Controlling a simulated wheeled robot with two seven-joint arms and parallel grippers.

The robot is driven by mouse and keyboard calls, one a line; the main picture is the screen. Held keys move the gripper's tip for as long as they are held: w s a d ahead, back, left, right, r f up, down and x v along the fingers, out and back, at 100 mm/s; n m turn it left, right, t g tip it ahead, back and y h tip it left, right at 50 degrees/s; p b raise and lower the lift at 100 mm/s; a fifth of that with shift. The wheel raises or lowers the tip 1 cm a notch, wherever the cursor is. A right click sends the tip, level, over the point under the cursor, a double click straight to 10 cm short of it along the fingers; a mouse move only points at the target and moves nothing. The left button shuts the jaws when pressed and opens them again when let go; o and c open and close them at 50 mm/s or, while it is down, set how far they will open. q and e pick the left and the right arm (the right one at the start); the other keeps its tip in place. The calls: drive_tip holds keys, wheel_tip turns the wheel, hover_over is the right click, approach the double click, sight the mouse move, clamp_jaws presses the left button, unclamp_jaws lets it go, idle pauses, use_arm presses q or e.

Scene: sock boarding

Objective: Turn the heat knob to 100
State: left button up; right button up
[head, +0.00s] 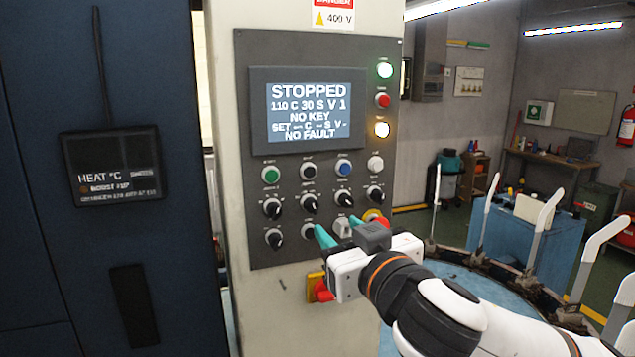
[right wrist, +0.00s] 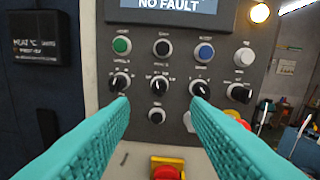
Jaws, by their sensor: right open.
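The control panel (head: 322,170) carries a row of black pointer knobs, including a far-left one (head: 272,209), a second (head: 310,204) and a third (head: 343,198). The same three show in the right wrist view (right wrist: 120,81) (right wrist: 160,84) (right wrist: 200,88). Their labels are too small to read, so I cannot tell which is the heat knob. The display (head: 308,110) reads STOPPED, 110 C, 30 S and NO KEY. My right gripper (head: 341,228) is open and empty before the lower panel; its teal fingers (right wrist: 160,102) frame the second knob in the wrist view. My left gripper is out of view.
Coloured push buttons (head: 270,174) sit above the knobs. A lower black knob (right wrist: 157,114) and a red emergency stop (right wrist: 237,117) are near the fingers. A red knob on yellow (right wrist: 166,168) lies below. White boards (head: 545,205) stand right.

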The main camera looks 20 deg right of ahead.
sight(315, 208)
drive_tip(key=w+p, duration=0.1)
drive_tip(key=w, duration=0.4)
drive_tip(key=w+p, duration=0.1)
drive_tip(key=w, duration=0.2)
drive_tip(key=shift+w+a+r+p, duration=0.1)
drive_tip(key=shift+w+a+p, duration=0.1)
drive_tip(key=shift+a+p, duration=0.15)
drive_tip(key=shift+w, duration=0.2)
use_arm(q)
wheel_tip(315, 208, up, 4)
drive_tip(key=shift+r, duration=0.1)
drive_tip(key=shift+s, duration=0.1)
use_arm(e)
clamp_jaws()
